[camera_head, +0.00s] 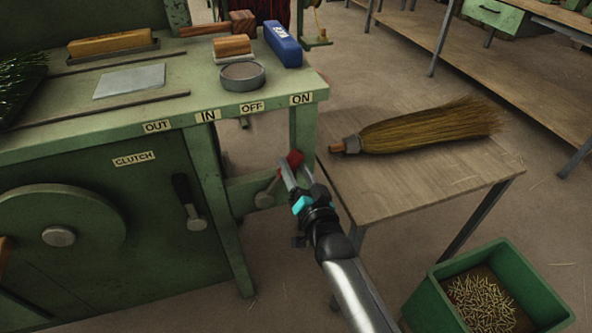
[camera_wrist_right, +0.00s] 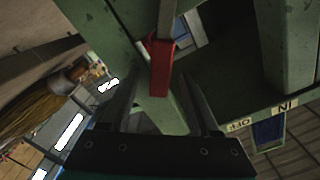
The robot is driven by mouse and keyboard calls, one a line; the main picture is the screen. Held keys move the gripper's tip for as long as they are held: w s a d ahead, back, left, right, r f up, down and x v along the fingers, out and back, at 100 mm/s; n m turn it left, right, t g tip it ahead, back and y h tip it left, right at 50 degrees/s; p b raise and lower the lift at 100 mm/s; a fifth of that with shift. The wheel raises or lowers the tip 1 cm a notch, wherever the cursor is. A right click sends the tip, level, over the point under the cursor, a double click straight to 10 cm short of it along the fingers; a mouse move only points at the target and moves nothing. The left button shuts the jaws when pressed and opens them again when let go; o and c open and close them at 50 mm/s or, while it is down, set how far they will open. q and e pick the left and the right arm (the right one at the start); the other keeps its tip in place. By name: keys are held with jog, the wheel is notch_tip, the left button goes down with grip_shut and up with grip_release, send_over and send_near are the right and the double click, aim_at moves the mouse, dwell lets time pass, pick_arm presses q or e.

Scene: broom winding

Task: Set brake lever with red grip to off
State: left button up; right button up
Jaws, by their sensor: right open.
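The brake lever's red grip (camera_head: 295,158) stands at the upper end of a short lever on a grey pivot (camera_head: 263,200), mounted on the green frame below the table edge. The lever leans up to the right, below the ON label (camera_head: 300,99); the OFF label (camera_head: 252,107) is left of it. My right gripper (camera_head: 286,172) is at the lever, partly hiding its shaft. In the right wrist view the gripper (camera_wrist_right: 162,78) is open, with the red grip (camera_wrist_right: 161,68) showing between its two fingers; contact cannot be told. My left gripper is not in view.
A black-handled clutch lever (camera_head: 184,192) is on the green machine left of the brake. A wooden side table (camera_head: 400,190) with a broom (camera_head: 425,127) stands close right of my gripper. A green bin (camera_head: 430,300) is on the floor at lower right.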

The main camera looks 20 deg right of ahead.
grip_shut()
dwell(0.4)
dwell(0.9)
